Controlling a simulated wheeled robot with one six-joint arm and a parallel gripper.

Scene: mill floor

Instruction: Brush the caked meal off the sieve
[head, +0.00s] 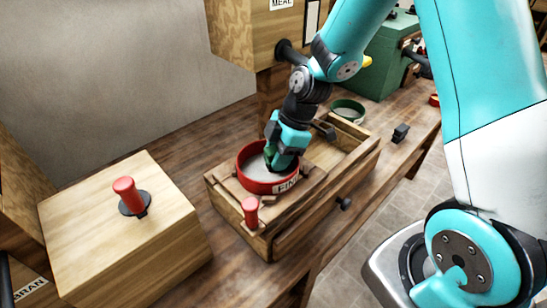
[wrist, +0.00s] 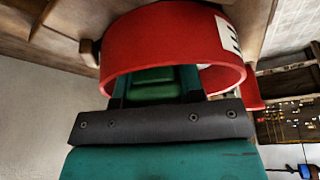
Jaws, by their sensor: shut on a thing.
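The sieve, a round red frame (head: 246,175) with a white label reading "FIN…", sits on the wooden bin box in the middle of the bench. Its red ring (wrist: 170,40) fills the top of the wrist view. A small patch of its pale inside shows; I cannot make out any caked meal. My gripper (head: 276,164) points down inside the ring, shut on a green block (wrist: 152,82), which looks like a brush handle. The lower end of this piece and any bristles are hidden.
A red knob (head: 250,209) stands at the box's near corner. A green-rimmed sieve (head: 347,110) lies behind the box's open compartment (head: 340,144). A wooden box with a red-handled lever (head: 125,190) is at left. A small black block (head: 400,133) lies at right.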

